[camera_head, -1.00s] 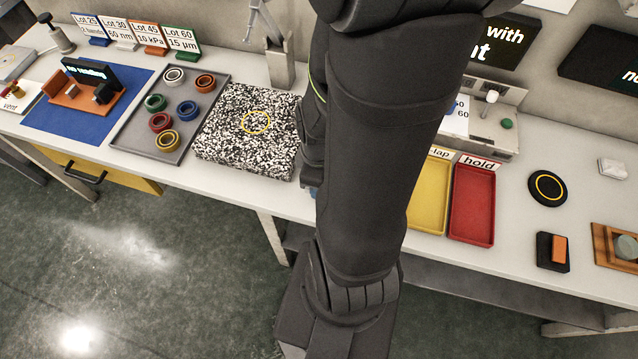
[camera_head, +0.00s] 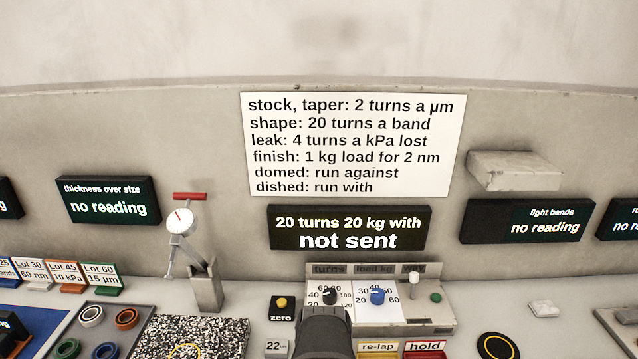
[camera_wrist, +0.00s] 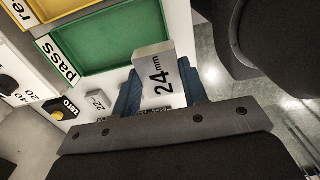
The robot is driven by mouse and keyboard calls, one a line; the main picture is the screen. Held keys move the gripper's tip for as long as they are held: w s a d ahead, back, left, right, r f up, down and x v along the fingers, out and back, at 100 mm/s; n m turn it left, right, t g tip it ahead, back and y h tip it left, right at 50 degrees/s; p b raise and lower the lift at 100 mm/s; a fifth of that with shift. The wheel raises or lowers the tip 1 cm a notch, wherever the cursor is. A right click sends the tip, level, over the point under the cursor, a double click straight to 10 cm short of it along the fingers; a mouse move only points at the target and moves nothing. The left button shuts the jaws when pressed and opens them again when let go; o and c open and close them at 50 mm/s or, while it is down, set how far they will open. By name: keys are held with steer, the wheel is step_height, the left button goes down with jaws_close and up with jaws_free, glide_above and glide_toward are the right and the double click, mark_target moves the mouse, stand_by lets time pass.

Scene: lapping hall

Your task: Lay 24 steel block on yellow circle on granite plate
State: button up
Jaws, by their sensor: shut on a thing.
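My gripper (camera_wrist: 160,78) shows in the wrist view, its two blue fingers shut on the steel block (camera_wrist: 158,84) marked "24 mm". The block is held between them with its marked face toward the camera. In the head view the speckled granite plate (camera_head: 225,335) is at the bottom left, cut off by the frame edge. The yellow circle (camera_head: 186,351) on it is partly cut off too, and its visible part is clear.
A smaller steel block marked 22 (camera_head: 277,347) stands right of the granite plate, near the yellow zero button (camera_head: 282,303). A dial gauge stand (camera_head: 207,285) is behind the plate. The green pass tray (camera_wrist: 105,45) is beside the held block in the wrist view.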

steer(key=w+r+m, duration=0.6)
steer(key=w, duration=0.6)
steer(key=w+r+m, duration=0.6)
steer(key=w, duration=0.5)
steer(key=w+r+m, duration=0.6)
steer(key=w, duration=0.6)
glide_above(197, 358)
step_height(197, 358, down, 19)
steer(key=shift+d+f, duration=0.15)
steer(key=shift+a+f, duration=0.25)
steer(key=shift+f, duration=1.9)
